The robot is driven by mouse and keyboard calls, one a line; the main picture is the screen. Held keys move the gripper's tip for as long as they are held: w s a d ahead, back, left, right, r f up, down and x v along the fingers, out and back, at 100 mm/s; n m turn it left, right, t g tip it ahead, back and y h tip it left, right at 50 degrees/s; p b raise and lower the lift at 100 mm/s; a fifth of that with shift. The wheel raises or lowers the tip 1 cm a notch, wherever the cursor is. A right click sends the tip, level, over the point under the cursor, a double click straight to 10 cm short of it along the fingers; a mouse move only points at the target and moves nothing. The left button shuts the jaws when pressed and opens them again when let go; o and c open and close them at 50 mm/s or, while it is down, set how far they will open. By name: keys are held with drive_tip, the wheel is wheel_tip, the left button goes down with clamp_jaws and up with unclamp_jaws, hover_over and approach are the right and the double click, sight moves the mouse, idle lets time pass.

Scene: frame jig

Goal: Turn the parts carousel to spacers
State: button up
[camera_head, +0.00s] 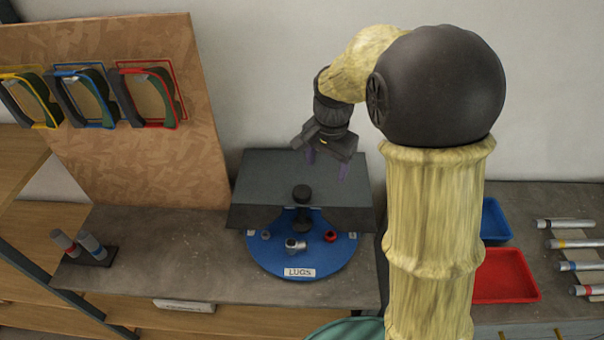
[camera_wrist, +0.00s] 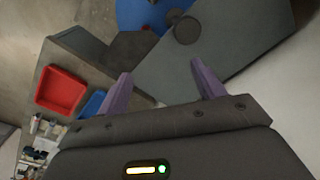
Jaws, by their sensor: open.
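The parts carousel (camera_head: 270,264) is a round blue disc on the bench, partly under a dark grey cover (camera_head: 262,211). A white label reading LUGS (camera_head: 299,272) faces front. Small parts sit on the disc: a silver one (camera_head: 295,244), a red one (camera_head: 330,236) and a grey one (camera_head: 265,235). A black knob (camera_head: 302,194) stands at the middle. No spacers label is readable. My gripper (camera_head: 327,173) is open and empty, above the cover, up and right of the knob. The wrist view shows its purple fingers (camera_wrist: 162,87) apart, with the knob (camera_wrist: 187,30) and blue disc (camera_wrist: 150,12) beyond.
A board (camera_head: 130,165) with several coloured frames stands at the back left. Two cylinders in a dark holder (camera_head: 102,256) are on the left bench. Red (camera_head: 508,277) and blue (camera_head: 494,222) trays and several silver tools lie right.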

wheel_tip(320, 180, up, 5)
drive_tip(key=m+p, duration=0.2)
hover_over(302, 190)
drive_tip(key=shift+s+g, duration=0.15)
drive_tip(key=shift+g, duration=0.15)
drive_tip(key=shift+f, duration=0.1)
wheel_tip(302, 190, down, 17)
drive_tip(key=p, duration=0.4)
drive_tip(key=shift+f+p, duration=0.15)
drive_tip(key=shift+p, duration=0.25)
drive_tip(key=shift+c, duration=0.2)
drive_tip(key=c, duration=1.3)
drive_tip(key=shift+c, duration=0.2)
drive_tip(key=shift+w, duration=0.2)
